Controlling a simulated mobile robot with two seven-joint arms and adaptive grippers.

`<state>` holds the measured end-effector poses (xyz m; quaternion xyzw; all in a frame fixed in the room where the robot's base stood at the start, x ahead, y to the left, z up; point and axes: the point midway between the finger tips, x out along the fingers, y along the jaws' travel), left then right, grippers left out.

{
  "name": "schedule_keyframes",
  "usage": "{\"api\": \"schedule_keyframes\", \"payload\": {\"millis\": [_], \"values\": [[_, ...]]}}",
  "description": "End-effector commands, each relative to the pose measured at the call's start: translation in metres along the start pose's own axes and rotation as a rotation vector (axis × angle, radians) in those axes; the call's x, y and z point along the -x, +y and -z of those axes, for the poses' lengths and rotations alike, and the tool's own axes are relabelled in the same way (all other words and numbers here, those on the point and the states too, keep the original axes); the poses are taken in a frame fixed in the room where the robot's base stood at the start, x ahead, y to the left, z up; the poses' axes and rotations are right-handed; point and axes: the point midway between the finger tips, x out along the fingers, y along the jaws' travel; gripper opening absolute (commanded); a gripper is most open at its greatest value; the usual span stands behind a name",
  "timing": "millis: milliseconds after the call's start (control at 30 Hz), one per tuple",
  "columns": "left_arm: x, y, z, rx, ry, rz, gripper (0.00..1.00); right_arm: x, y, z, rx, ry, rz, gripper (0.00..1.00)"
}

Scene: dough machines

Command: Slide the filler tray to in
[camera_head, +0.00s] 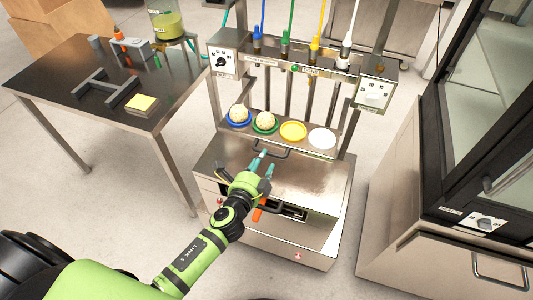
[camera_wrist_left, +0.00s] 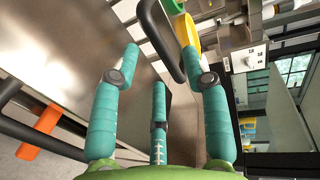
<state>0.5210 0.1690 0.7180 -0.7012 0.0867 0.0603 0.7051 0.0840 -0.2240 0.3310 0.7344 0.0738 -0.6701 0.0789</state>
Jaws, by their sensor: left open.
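The filler tray (camera_head: 292,147) is a metal shelf under the filler's nozzles, holding a row of blue, green, yellow and white cups. The blue and green cups hold pale dough-like balls; the yellow and white ones look empty. A dark handle (camera_head: 272,152) projects from its front and shows large in the left wrist view (camera_wrist_left: 163,40). My left gripper (camera_head: 262,164) has teal fingers and is open at the handle, over the metal deck. In the left wrist view, its fingertips (camera_wrist_left: 158,60) lie around the handle's near end; contact cannot be told. My right gripper is out of view.
Four-coloured nozzles hang above the tray, with dial panels (camera_head: 223,62) and (camera_head: 373,93) at the sides. An orange-marked bar handle (camera_head: 267,211) sits low on the machine's front. A dark table (camera_head: 75,70) stands left and a black-framed cabinet (camera_head: 455,150) right.

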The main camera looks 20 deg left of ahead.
Motion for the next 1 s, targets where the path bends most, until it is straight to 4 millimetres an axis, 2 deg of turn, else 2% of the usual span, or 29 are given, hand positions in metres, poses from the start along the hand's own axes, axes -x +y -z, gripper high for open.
{"api": "schedule_keyframes", "payload": {"millis": [100, 300, 633, 667, 700, 767, 1000], "values": [[-0.02, -0.001, 0.0, 0.002, -0.001, 0.001, 0.46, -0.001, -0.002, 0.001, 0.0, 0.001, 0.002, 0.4], [-0.042, 0.0, 0.0, 0.004, -0.001, -0.001, 0.46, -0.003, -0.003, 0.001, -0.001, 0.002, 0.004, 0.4], [-0.046, 0.0, 0.0, 0.005, -0.002, -0.002, 0.46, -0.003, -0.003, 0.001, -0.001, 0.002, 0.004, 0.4], [-0.046, 0.0, 0.0, 0.005, -0.002, -0.002, 0.38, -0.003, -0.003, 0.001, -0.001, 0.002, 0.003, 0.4], [-0.046, 0.0, 0.0, 0.005, -0.002, -0.002, 0.22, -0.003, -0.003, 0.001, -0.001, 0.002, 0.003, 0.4], [-0.046, 0.0, -0.001, 0.005, -0.002, -0.002, 0.0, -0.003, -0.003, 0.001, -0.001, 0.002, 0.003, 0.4], [-0.047, 0.0, -0.001, 0.005, -0.002, -0.001, 0.0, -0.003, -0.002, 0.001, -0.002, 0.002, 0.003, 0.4]]}}
